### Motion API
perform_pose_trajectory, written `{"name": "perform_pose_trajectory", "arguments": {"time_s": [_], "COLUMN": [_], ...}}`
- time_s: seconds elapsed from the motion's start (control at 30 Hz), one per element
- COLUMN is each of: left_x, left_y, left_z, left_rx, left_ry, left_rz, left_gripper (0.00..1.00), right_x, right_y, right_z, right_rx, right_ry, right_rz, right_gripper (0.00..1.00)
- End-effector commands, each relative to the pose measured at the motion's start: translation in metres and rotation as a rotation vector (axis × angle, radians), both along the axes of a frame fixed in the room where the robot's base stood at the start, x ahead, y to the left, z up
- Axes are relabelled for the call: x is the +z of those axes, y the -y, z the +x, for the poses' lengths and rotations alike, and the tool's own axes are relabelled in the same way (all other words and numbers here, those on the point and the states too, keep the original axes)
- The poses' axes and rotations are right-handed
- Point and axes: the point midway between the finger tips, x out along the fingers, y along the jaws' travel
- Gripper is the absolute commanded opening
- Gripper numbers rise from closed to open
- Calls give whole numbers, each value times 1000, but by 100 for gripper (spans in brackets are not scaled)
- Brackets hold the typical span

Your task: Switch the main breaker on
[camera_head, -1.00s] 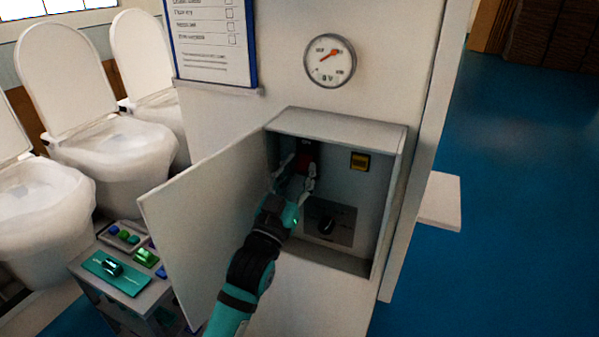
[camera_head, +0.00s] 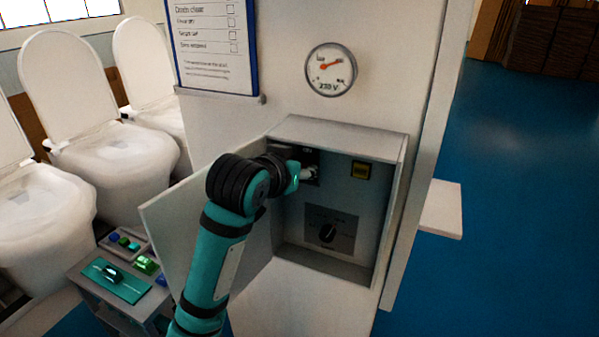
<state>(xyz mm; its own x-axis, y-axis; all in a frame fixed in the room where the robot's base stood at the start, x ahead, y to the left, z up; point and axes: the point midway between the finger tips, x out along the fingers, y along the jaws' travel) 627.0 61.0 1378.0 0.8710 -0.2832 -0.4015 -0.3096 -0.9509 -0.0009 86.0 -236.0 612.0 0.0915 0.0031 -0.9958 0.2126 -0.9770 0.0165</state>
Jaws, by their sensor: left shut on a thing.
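The main breaker (camera_head: 312,156) is a dark unit at the upper left inside the open grey wall box (camera_head: 345,131); my gripper and arm hide most of it. My left gripper (camera_head: 309,173) reaches into the box from the left and is shut on the breaker's switch, though the fingers are small and partly hidden by my wrist. A round gauge (camera_head: 331,70) above the box has a red needle and reads 230 V. My right gripper is not in view.
The box door (camera_head: 165,222) stands open to the left, partly behind my arm. Blue floor is clear at right.

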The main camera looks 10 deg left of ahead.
Motion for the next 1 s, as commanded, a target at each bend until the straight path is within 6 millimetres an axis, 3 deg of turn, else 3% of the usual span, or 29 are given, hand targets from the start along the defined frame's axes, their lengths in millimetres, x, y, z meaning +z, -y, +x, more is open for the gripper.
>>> {"name": "perform_pose_trajectory", "arguments": {"time_s": [0.33, 0.9, 0.93, 1.0], "left_x": [7, 8, 8, 8], "left_y": [1, 1, 1, 1], "left_z": [3, 4, 4, 4], "left_rx": [1, 1, 1, 1], "left_ry": [-145, -176, -176, -176], "left_rz": [46, 57, 57, 57], "left_gripper": [0, 0, 29, 38], "right_x": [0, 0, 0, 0], "right_y": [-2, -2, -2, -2], "right_z": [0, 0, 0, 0], "right_rx": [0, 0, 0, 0], "right_ry": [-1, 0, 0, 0], "right_rz": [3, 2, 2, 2], "right_gripper": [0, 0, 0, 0]}}
